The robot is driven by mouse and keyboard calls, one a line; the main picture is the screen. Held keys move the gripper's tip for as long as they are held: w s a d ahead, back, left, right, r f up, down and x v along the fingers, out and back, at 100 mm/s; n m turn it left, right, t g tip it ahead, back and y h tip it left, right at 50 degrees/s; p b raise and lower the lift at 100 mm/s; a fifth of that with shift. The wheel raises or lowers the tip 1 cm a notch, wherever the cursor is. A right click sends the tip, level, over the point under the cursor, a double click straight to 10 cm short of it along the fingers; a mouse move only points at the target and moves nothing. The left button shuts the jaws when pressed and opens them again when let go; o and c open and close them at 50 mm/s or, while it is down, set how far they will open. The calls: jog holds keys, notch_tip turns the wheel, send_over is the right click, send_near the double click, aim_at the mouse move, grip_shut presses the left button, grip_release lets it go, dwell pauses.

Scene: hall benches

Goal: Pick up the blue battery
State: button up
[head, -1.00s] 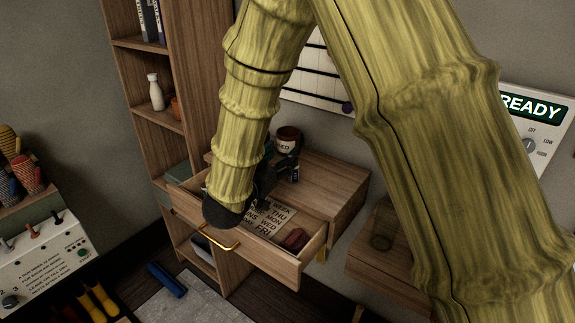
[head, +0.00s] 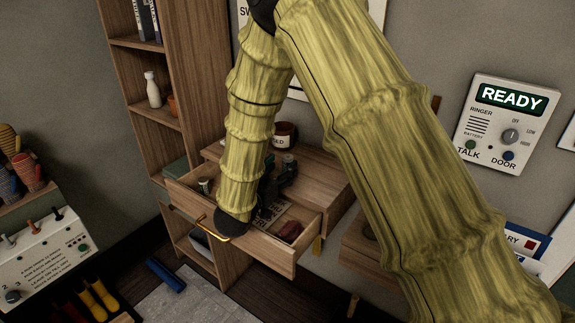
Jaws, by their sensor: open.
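My gripper (head: 287,170) is dark and open, over the back of the pulled-out drawer (head: 270,250), close to the top of the wooden cabinet (head: 325,180). My arm hides part of the drawer. I cannot make out a blue battery for certain; a small cylinder (head: 204,186) stands at the drawer's left end, its colour unclear. The space around the fingers is too dark and small to tell whether anything is between them.
The drawer also holds a lettered card (head: 268,216) and a dark red object (head: 290,231). A brown mug (head: 284,135) stands on the cabinet behind my gripper. A tall shelf (head: 190,80) rises at left. A blue roll (head: 165,275) lies on the floor.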

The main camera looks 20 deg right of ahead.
aim_at(285, 162)
jog(key=shift+w+d+r, duration=0.1)
jog(key=shift+w+d, duration=0.1)
jog(key=shift+d, duration=0.1)
jog(key=shift+p+x, duration=0.35)
jog(key=shift+x, duration=1.6)
grip_shut()
jog(key=shift+r, duration=0.1)
